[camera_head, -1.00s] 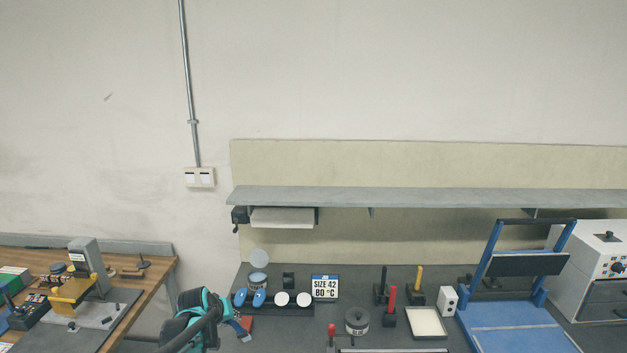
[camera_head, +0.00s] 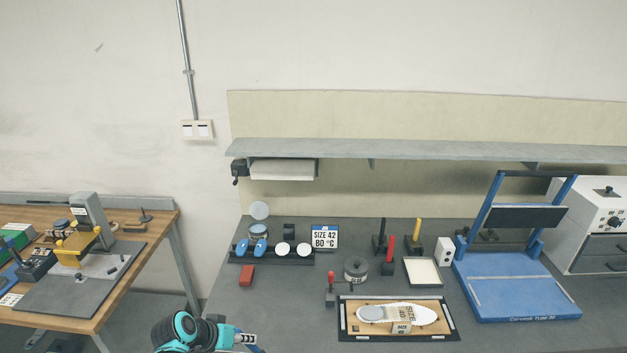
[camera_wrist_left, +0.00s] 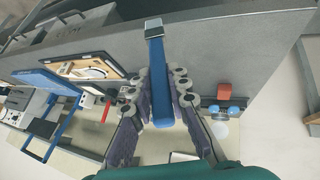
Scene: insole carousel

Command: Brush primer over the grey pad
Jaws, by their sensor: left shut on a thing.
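The grey pad (camera_head: 371,313) is the round grey patch at the left end of a white insole (camera_head: 425,313). The insole lies in a black-rimmed tray (camera_head: 342,322) on the dark bench, with a tan label across its middle. My left gripper (camera_head: 229,335) is at the bottom of the head view, left of the tray and apart from it. In the left wrist view its fingers (camera_wrist_left: 160,95) are shut on a blue-handled brush (camera_wrist_left: 159,75) with a pale metal end (camera_wrist_left: 153,28). The bristles are not clear. My right gripper is not in view.
A round tin (camera_head: 356,269) and a red-handled tool (camera_head: 331,287) stand behind the tray. A red block (camera_head: 247,275) lies before a rack of blue and white pads (camera_head: 272,256). A blue press (camera_head: 515,285) stands right. The bench between gripper and tray is clear.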

